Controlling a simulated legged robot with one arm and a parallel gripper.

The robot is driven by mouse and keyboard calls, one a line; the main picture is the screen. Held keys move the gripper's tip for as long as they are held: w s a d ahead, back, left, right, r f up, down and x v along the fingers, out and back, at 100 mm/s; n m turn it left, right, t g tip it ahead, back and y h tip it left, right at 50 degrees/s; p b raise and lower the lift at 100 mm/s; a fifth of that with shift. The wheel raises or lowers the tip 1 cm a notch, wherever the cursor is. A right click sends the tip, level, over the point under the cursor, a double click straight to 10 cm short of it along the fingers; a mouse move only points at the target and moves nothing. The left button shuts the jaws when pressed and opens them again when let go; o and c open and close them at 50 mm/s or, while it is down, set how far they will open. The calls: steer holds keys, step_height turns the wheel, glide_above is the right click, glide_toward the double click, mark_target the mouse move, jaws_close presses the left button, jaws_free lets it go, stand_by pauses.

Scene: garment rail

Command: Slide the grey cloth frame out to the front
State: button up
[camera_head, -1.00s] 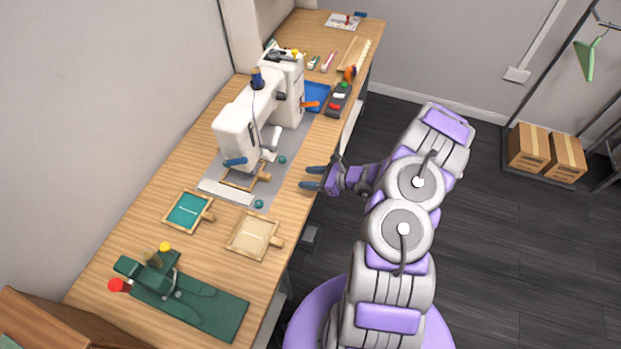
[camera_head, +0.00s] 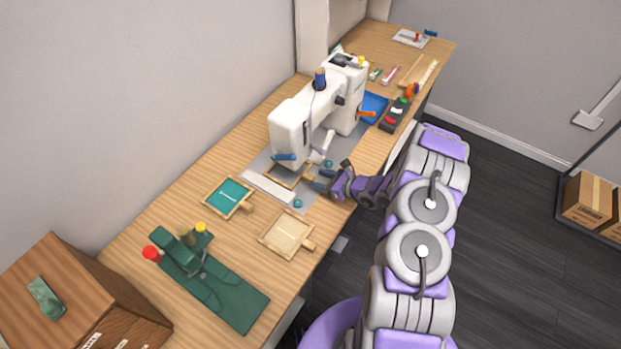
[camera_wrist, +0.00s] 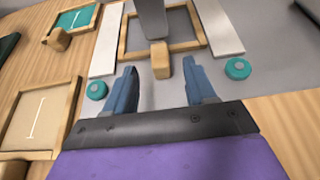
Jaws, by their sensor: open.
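The grey cloth frame (camera_wrist: 196,42) has a wooden rim and a short wooden handle (camera_wrist: 162,60) that points toward my gripper. It lies flat on the grey plate under the sewing machine (camera_head: 291,130), whose lower part hides some of it. In the head view the frame (camera_head: 280,178) shows only in part. My gripper (camera_wrist: 157,82) is open and empty. In the wrist view its two blue fingertips are on either side of the handle's near end, with space to both sides. In the head view the gripper (camera_head: 318,180) is at the table's front side, low over the plate.
A teal cloth frame (camera_head: 229,197) and a beige cloth frame (camera_head: 286,234) lie to the left. Pale strips (camera_wrist: 106,40) flank the grey frame, with teal round knobs (camera_wrist: 238,68) near their ends. A green clamp stand (camera_head: 215,285) is nearer. A wooden cabinet (camera_head: 90,300) stands at lower left.

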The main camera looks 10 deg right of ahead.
mark_target(312, 177)
steer(key=shift+b+x, duration=0.3)
steer(key=shift+x, duration=2.15)
steer(key=shift+r, duration=0.1)
jaws_close()
